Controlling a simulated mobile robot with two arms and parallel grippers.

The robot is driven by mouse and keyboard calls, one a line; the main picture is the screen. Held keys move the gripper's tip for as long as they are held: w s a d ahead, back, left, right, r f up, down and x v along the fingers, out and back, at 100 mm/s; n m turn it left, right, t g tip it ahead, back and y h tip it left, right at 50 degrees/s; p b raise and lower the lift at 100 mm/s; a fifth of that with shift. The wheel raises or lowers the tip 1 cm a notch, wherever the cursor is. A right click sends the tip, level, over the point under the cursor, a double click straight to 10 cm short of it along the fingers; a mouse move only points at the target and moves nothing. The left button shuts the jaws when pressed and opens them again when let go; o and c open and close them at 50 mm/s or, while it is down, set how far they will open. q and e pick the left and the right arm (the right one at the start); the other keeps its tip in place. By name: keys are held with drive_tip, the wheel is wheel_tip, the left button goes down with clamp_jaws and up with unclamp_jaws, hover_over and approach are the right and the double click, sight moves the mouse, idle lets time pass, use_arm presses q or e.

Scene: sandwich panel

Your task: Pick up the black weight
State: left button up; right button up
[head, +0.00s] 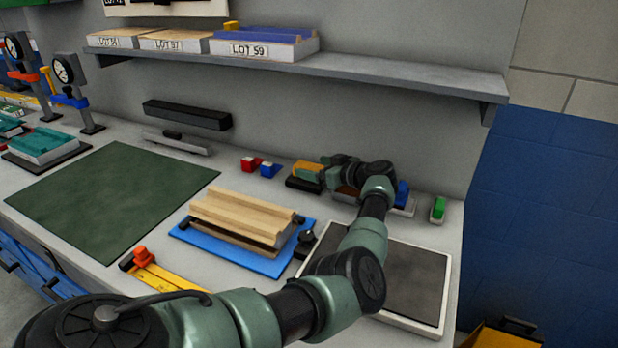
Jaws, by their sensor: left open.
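I cannot tell for certain which dark thing is the black weight. A small black piece with a round knob (306,238) sits at the right edge of the blue board (262,265), beside the light wooden panel stack (240,216). A long black bar (187,115) lies further back by the wall. My left arm reaches across the bench from the front. My left gripper (320,168) is open at the back, close to an orange-topped block on a black base (304,182). The gripper and wrist partly hide the things behind them. My right gripper is out of view.
A dark pad in a pale frame (420,283) lies under my left arm. Small red (250,164), blue (269,170) and green (438,208) pieces stand along the back. A shelf (380,75) overhangs the back. The green mat (110,195) is clear.

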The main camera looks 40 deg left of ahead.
use_arm(q)
clamp_jaws()
drive_tip(key=shift+w+a+r, duration=0.1)
drive_tip(key=shift+a+r, duration=0.05)
drive_tip(key=shift+r, duration=0.1)
